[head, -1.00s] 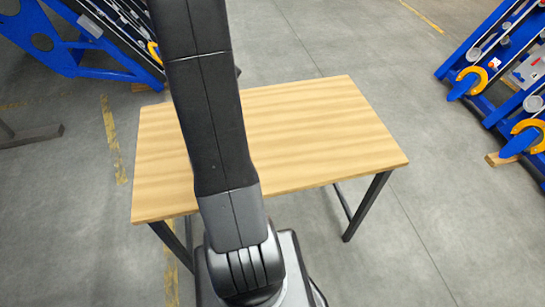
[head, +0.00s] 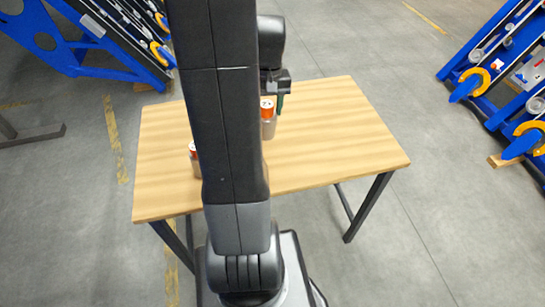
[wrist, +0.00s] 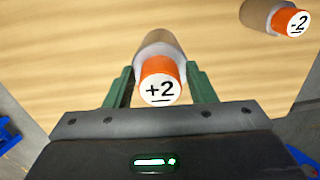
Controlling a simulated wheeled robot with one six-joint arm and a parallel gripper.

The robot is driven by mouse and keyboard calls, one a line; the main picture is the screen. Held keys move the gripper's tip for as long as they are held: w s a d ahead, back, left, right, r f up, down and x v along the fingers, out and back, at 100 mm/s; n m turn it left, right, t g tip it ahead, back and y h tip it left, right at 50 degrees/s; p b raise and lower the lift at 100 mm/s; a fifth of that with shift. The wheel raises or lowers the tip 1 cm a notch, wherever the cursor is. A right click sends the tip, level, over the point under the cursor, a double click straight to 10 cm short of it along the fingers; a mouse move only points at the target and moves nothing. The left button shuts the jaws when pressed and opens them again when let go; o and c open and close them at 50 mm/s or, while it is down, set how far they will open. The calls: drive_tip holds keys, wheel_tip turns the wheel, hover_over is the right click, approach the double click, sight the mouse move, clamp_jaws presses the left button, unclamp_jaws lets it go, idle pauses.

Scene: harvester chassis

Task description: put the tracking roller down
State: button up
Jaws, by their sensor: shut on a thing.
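The tracking roller (wrist: 160,52) marked "+2" has an orange end with a white label and a grey-brown body. In the wrist view the green fingers of my gripper (wrist: 160,76) are shut on it, one on each side. In the head view this roller (head: 268,128) stands upright below my gripper (head: 276,97), over the wooden table (head: 330,130). I cannot tell whether its base touches the tabletop. A second roller (wrist: 272,15), marked "-2", is at the upper right of the wrist view. In the head view this second roller (head: 195,160) is partly hidden by my arm.
The right part of the tabletop is bare. My arm hides a strip of the table's left half. Blue racks with yellow-orange hooks stand apart at the upper left (head: 70,50) and right (head: 500,80), with grey floor between.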

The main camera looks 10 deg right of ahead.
sight(273, 138)
drive_tip(key=shift+s+d+r, duration=0.2)
drive_tip(key=shift+s+d, duration=0.25)
drive_tip(key=shift+s, duration=0.1)
drive_tip(key=shift+s+d+f+n, duration=0.15)
drive_tip(key=shift+d+f+n, duration=0.05)
drive_tip(key=shift+f+n, duration=0.1)
wheel_tip(273, 138, down, 9)
drive_tip(key=shift+f, duration=0.1)
drive_tip(key=o, duration=1.2)
drive_tip(key=shift+c, duration=0.2)
wheel_tip(273, 138, up, 12)
